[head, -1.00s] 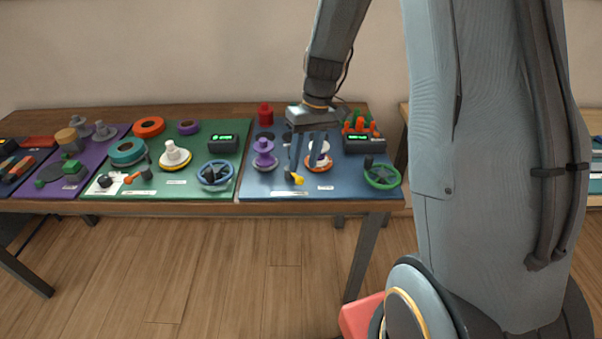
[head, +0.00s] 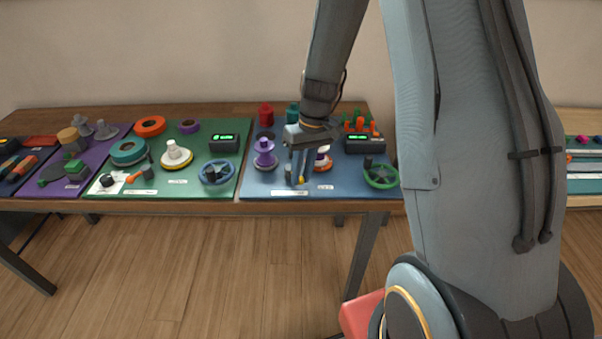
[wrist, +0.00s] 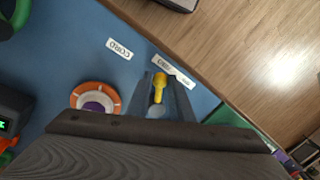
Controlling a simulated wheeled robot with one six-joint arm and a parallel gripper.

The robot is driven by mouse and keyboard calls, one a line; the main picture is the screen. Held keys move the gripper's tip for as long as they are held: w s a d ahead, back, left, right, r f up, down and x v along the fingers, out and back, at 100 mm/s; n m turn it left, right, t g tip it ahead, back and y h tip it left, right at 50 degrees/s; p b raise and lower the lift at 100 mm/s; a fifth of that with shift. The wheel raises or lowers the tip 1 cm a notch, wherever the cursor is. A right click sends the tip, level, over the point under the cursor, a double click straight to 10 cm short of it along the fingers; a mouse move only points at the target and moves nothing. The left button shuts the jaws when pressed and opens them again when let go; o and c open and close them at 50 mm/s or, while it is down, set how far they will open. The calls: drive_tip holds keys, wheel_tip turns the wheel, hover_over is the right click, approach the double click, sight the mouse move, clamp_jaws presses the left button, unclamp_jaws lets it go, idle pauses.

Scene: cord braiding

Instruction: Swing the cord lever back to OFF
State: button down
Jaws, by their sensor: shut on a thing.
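The cord lever is a short yellow handle (wrist: 160,84) on the blue board (wrist: 60,62). My gripper (wrist: 160,94) is shut on it, with one finger on each side. In the head view my gripper (head: 299,182) is low over the front of the blue board and hides most of the lever; only a small yellow bit (head: 301,181) shows. A white label strip (wrist: 173,71) lies beside the lever, its text too small to read for sure. A second label reads CORD (wrist: 119,49).
A purple spool (head: 264,155) stands left of my gripper, an orange-and-white disc (head: 323,162) close behind it. A green handwheel (head: 380,175) and a dark box with a green display (head: 363,144) are to the right. The table's front edge is close.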

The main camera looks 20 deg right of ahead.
sight(278, 187)
drive_tip(key=shift+a, duration=0.1)
drive_tip(key=m, duration=0.1)
drive_tip(key=a+m, duration=0.1)
drive_tip(key=m, duration=0.1)
drive_tip(key=shift+s+a+t+p, duration=0.15)
drive_tip(key=shift+t+p, duration=0.15)
drive_tip(key=shift+p, duration=0.1)
drive_tip(key=a+m, duration=0.1)
drive_tip(key=m+p, duration=0.1)
drive_tip(key=m, duration=0.1)
drive_tip(key=shift+a+r+m+t, duration=0.1)
drive_tip(key=shift+a+m+t, duration=0.2)
drive_tip(key=shift+a, duration=0.05)
drive_tip(key=a+m+p, duration=0.1)
drive_tip(key=m, duration=0.1)
drive_tip(key=w+m+p, duration=0.1)
drive_tip(key=m+p, duration=0.1)
drive_tip(key=shift+a+t+h, duration=0.3)
drive_tip(key=shift+a, duration=0.1)
drive_tip(key=shift+w+a+m+p, duration=0.4)
drive_tip(key=shift+m+p, duration=0.45)
drive_tip(key=shift+m, duration=0.15)
drive_tip(key=c, duration=1.6)
unclamp_jaws()
